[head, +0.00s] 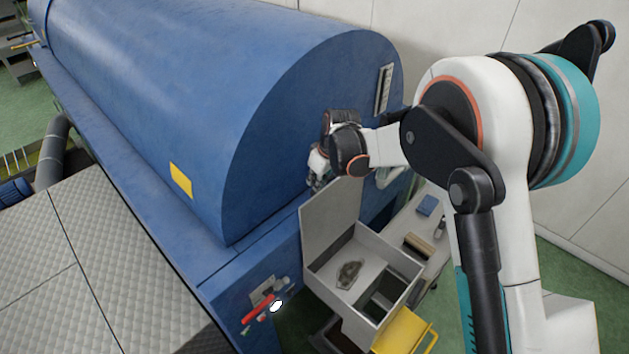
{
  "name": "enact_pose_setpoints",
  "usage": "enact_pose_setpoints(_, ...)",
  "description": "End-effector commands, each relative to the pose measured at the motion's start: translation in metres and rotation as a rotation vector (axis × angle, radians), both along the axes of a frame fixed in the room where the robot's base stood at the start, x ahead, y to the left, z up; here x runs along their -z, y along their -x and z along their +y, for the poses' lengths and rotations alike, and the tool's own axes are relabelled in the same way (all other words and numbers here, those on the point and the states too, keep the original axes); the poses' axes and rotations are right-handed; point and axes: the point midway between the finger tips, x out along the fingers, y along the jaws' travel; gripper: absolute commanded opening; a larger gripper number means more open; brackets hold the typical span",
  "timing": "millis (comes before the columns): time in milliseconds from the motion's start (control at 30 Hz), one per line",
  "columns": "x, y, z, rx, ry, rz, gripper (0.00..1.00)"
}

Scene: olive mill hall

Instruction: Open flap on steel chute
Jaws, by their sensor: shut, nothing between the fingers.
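The steel chute (398,258) is a pale grey open-topped box at the right end of the big blue machine. A flat grey panel, which looks like its flap (328,218), stands up at the box's left side, tilted back from the opening. The inside of the box shows, with a small brownish-grey piece (348,273) on a light surface and a darker opening beside it. My gripper (317,183) is shut and empty, small in the picture, just above the panel's top edge and close to the blue end face. I cannot tell whether it touches the panel.
The blue machine (200,100) fills the left and middle, close to my gripper. A yellow tray (405,332) sits below the chute. A pale bench (432,245) with small items stands behind it. A red-handled valve (258,312) is at the machine's lower front.

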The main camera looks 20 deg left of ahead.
Motion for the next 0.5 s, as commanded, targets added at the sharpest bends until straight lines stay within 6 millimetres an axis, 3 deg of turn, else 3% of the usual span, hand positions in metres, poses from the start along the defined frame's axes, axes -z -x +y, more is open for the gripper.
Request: enact_pose_setpoints(500,0.008,0.027,-0.076,0.004,-0.210,-0.075,0.00)
